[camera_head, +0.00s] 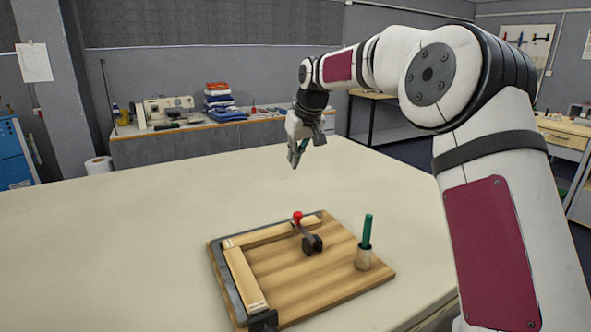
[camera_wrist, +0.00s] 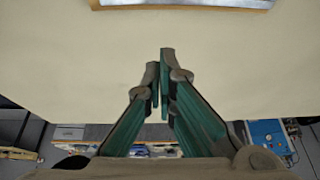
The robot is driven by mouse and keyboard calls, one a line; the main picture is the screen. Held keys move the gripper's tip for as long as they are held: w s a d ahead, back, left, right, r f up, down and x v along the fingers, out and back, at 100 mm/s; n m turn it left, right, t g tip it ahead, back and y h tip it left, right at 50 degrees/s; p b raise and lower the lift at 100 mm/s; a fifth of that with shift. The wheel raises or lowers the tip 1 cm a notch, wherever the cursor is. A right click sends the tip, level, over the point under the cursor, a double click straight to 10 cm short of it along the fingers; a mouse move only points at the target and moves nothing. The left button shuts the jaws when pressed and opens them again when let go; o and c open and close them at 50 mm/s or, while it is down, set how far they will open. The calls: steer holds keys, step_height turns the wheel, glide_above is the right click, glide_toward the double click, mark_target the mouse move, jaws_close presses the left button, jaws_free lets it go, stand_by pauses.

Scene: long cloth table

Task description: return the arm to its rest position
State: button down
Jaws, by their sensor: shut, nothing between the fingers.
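My gripper (camera_head: 295,162) hangs in the air above the far side of the cloth table (camera_head: 120,230), fingers pointing down. It is at the end of my arm, which reaches in from the right. In the wrist view, the green-sided fingers of my gripper (camera_wrist: 160,62) are together with nothing between them. The gripper is well clear of the tabletop and of the wooden board.
The left tabletop is bare. A bench (camera_head: 180,148) stands behind.

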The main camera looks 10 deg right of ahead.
stand_by(0.3)
steer(key=s+d+r+m+h+p, duration=0.1)
steer(key=s+r, duration=0.3)
steer(key=s, duration=0.9)
steer(key=s+d+r+h+p, duration=0.1)
steer(key=s+r, duration=0.4)
steer(key=s, duration=0.8)
steer(key=s+d+f+m, duration=0.1)
steer(key=s+f, duration=0.3)
steer(key=s, duration=0.8)
steer(key=s+d+f+m, duration=0.1)
steer(key=s+d+f, duration=0.2)
steer(key=s, duration=1)
steer(key=shift+f+p, duration=0.4)
steer(key=shift+f, duration=0.1)
